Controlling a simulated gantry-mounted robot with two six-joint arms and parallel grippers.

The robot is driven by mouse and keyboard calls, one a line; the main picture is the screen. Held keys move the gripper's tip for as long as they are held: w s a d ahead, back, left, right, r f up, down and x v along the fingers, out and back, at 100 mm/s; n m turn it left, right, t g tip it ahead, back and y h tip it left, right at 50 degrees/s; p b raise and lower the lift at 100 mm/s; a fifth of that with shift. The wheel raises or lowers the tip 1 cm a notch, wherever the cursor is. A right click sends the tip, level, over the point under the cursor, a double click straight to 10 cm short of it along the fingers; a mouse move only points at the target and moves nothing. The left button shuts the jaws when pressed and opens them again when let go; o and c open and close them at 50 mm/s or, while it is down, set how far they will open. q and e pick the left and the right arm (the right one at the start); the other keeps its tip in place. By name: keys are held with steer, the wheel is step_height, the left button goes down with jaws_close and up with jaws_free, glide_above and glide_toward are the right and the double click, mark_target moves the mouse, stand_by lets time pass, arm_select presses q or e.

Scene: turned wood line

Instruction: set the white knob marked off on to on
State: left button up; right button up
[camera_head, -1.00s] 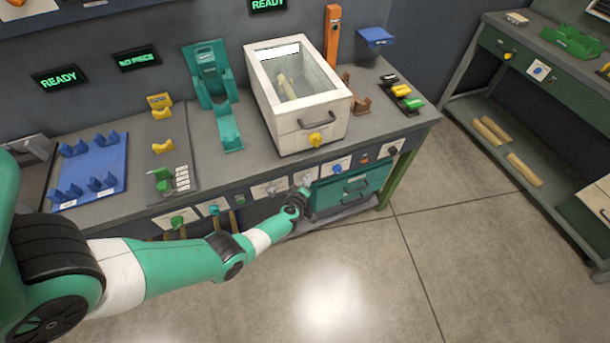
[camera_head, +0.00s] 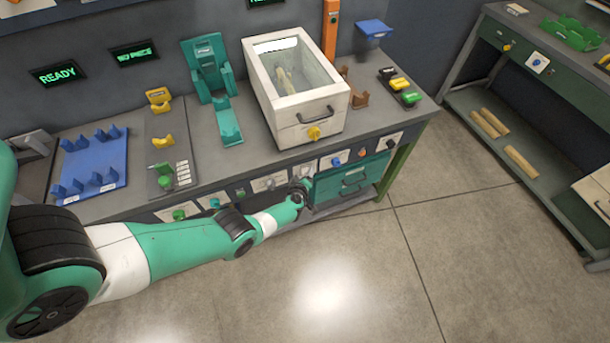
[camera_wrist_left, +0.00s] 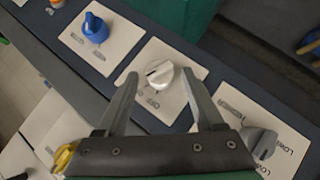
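The white knob (camera_wrist_left: 160,72) sits on a pale plate (camera_wrist_left: 143,52) in the left wrist view. Lettering that looks like OFF shows on the plate below the knob. My left gripper (camera_wrist_left: 160,76) is open, with one finger on each side of the knob. A gap shows between each fingertip and the knob; contact is not visible. In the head view my left gripper (camera_head: 302,188) is at the bench's front panel, and the knob is hard to make out behind it. My right gripper is not in view.
A blue knob (camera_wrist_left: 95,28) and a grey knob (camera_wrist_left: 260,143) flank the white knob on their own plates. The teal drawer (camera_head: 350,178) is close to my gripper. A white glass-topped box (camera_head: 297,100) stands on the bench above. The floor in front is clear.

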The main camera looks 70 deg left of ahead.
arm_select(q)
steer(key=p+v, duration=1)
steer(key=v, duration=0.1)
steer(key=shift+s+d+r, duration=0.15)
steer(key=shift+s+d, duration=0.05)
steer(key=shift+s, duration=0.05)
